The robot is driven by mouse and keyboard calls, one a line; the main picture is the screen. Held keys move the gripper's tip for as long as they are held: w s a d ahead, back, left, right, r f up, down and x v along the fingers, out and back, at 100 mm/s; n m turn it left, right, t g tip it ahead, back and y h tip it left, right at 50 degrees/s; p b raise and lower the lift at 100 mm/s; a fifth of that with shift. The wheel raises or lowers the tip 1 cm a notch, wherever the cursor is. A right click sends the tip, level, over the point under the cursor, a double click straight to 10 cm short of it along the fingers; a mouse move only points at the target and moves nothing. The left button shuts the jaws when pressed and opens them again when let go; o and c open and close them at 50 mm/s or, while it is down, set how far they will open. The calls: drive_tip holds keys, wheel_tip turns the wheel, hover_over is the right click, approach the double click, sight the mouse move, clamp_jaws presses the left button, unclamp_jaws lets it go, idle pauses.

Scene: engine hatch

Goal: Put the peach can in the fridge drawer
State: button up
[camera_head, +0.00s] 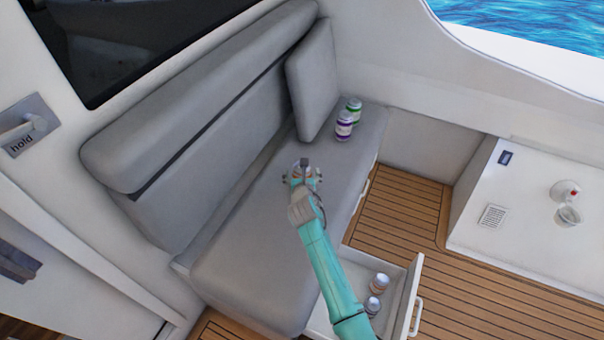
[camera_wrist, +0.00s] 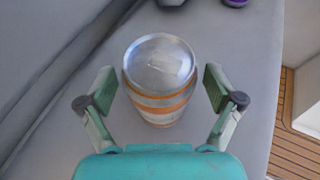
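A can with orange bands and a silver top (camera_wrist: 160,85) stands upright on the grey seat in the wrist view. My gripper (camera_wrist: 165,88) is open, with one finger on each side of this can and a visible gap on both sides. In the head view my gripper (camera_head: 302,172) is over the seat cushion and mostly hides the can. An open white drawer (camera_head: 405,292) is below the seat's front. It holds two cans, one with an orange-brown band (camera_head: 380,281) and one with a dark blue band (camera_head: 373,306). My arm hides part of the drawer.
A purple-banded can (camera_head: 344,126) and a green-banded can (camera_head: 354,110) stand farther back on the seat, near an upright cushion (camera_head: 313,80). The grey backrest (camera_head: 200,110) rises at left. A white counter (camera_head: 530,220) is at right, with open wooden floor (camera_head: 400,215) between.

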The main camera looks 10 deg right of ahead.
drive_tip(key=shift+r, duration=0.2)
drive_tip(key=v, duration=1.2)
drive_tip(key=shift+f, duration=0.1)
